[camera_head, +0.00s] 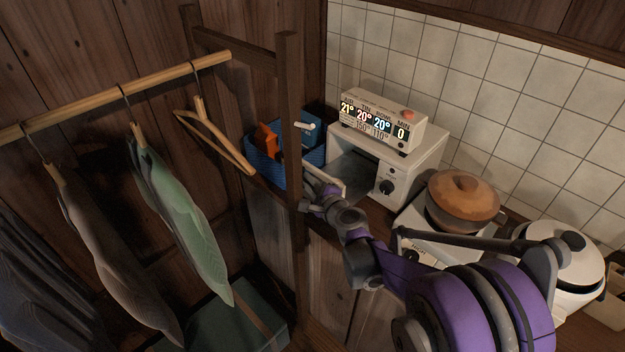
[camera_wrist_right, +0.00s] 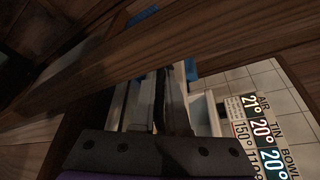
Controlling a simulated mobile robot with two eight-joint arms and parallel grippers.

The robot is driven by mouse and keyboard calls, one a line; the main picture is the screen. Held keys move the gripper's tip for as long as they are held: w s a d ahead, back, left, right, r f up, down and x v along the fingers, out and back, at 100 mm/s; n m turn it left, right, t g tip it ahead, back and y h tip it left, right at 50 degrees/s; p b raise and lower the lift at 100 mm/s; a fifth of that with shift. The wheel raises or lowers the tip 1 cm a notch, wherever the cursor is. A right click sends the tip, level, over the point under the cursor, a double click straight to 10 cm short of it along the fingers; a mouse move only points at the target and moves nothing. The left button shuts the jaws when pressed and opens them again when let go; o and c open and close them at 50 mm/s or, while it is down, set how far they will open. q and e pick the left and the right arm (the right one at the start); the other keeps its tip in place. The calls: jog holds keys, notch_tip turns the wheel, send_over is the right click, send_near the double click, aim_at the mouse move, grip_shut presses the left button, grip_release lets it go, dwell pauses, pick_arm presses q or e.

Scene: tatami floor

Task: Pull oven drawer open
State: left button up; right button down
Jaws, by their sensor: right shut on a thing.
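The white oven (camera_head: 410,155) stands on the counter against the tiled wall, with a dark knob on its front. Its front panel (camera_head: 325,178) sits out from the body, and a grey surface shows between them, so the drawer is at least partly open. My right gripper (camera_head: 318,197) is at this front panel, shut on what looks like the drawer's handle; the arm hides part of the contact. In the right wrist view my right gripper (camera_wrist_right: 168,95) has its fingers among pale oven parts (camera_wrist_right: 203,110). My left gripper is not in view.
A wooden post (camera_head: 288,120) stands close left of the gripper and crosses the wrist view. A blue basket (camera_head: 262,168) is behind it. A lidded brown pot (camera_head: 462,200) and white cooker (camera_head: 565,255) stand to the right. Clothes (camera_head: 180,200) hang on the left.

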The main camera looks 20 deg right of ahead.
jog(key=c, duration=1.2)
grip_release()
jog(key=v, duration=1)
jog(key=shift+s, duration=0.35)
jog(key=shift+r, duration=0.1)
jog(key=s+a+f+n+g+y+p, duration=0.1)
jog(key=s+a+n+g, duration=0.2)
jog(key=s+a+n, duration=0.3)
jog(key=s+a+f+n+g+y, duration=0.2)
jog(key=s+a+n, duration=0.25)
jog(key=n, duration=0.25)
jog(key=s+d+f+n+g+h, duration=0.1)
jog(key=s+f+n+g+h, duration=0.1)
jog(key=s+n, duration=0.3)
jog(key=s+d+f+n+g+h+p, duration=0.1)
jog(key=s+f+n+g+h, duration=0.1)
jog(key=s+n, duration=0.3)
jog(key=s+g, duration=0.1)
jog(key=s, duration=0.1)
jog(key=shift+s+n, duration=0.25)
jog(key=shift+n, duration=0.05)
